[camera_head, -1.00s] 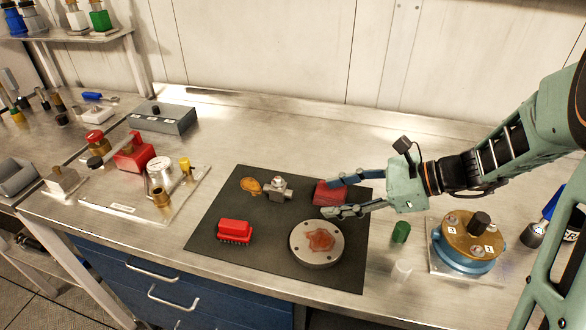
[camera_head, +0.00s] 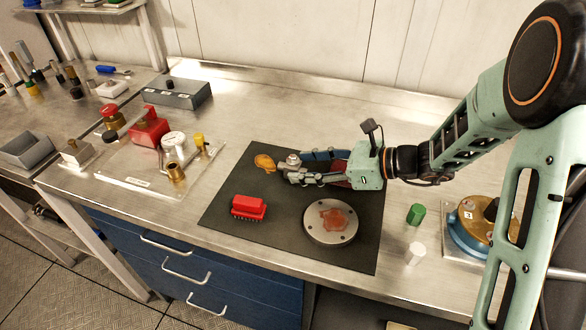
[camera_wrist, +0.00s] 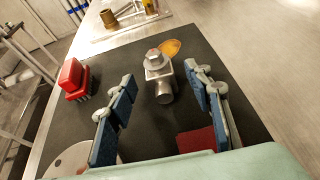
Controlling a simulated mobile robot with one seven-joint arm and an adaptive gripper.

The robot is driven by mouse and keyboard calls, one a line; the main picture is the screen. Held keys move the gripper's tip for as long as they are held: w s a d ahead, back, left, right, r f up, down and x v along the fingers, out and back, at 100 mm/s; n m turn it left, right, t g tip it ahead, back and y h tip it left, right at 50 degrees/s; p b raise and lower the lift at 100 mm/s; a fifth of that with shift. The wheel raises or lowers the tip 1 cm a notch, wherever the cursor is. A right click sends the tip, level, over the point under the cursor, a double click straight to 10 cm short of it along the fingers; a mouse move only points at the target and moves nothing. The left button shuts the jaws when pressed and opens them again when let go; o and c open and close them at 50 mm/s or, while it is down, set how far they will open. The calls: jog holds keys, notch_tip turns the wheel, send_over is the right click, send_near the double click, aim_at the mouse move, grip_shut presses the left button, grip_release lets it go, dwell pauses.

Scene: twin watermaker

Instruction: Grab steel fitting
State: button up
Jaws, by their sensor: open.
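The steel fitting (camera_wrist: 158,70) lies on the dark mat (camera_wrist: 135,128) in the wrist view. It is a grey block with a round knob and a short tube pointing toward me. My gripper (camera_wrist: 157,92) is open, with its blue-padded fingers on either side of the line to the fitting. The tube end shows near the space between the fingertips; I cannot tell whether they touch it. In the head view my gripper (camera_head: 294,167) reaches in from the right at the fitting (camera_head: 292,159), whose lower part is hidden by the fingers.
An orange-yellow piece (camera_head: 265,162) lies just beyond the fitting. Green (camera_head: 416,214) and white (camera_head: 415,253) pieces stand right.

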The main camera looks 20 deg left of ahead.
jog(key=shift+x, duration=1.05)
grip_shut()
